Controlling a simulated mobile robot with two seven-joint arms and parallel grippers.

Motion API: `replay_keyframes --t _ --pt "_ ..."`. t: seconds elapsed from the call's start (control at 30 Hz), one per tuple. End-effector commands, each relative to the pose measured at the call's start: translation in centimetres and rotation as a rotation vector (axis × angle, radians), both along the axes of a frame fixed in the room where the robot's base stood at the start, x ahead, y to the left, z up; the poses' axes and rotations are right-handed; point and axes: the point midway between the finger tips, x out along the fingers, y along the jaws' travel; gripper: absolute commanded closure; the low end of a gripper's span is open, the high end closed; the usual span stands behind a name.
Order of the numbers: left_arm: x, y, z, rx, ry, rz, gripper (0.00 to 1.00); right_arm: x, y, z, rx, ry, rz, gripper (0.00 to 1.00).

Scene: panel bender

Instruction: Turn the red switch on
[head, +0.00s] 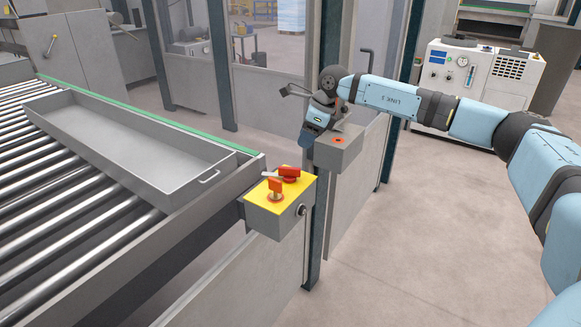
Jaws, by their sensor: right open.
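A grey control box with a yellow top (265,205) is fixed at the near corner of the roller conveyor. On its top are a red switch (290,173) with a handle lying sideways, and an orange-red knob (275,188) in front of it. The switch's on or off marking is too small to read. My right gripper (306,138) is open and points down, above and slightly right of the yellow-topped box in the picture, apart from the switch. Its fingers are dark and small. My left gripper is not in view.
A grey box with an orange-red button (339,141) stands close beside my right gripper. A shallow grey metal tray (130,142) lies on the conveyor rollers (60,230). A dark post rises behind the control box. The floor at the right front is clear.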

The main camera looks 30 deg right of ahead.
Motion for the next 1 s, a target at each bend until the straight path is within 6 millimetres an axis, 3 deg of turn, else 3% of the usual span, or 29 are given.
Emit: replay_keyframes --t 0.3,0.5,0.7,0.97,1.0 --pt "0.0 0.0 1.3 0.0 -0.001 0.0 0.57 1.8 2.1 -6.2 0.003 0.002 0.0 0.6" --pt "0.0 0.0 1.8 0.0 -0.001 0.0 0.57 2.6 2.9 -9.1 0.003 0.001 -0.001 0.6" --pt "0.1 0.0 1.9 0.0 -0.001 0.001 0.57 3.0 3.2 -10.3 0.003 -0.001 -0.001 0.6" --pt "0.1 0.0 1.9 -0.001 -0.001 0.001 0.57 3.0 3.2 -10.4 0.004 -0.002 -0.001 0.6" --pt "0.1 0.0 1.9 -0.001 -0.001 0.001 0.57 3.0 3.2 -10.4 0.004 -0.002 -0.001 0.66"
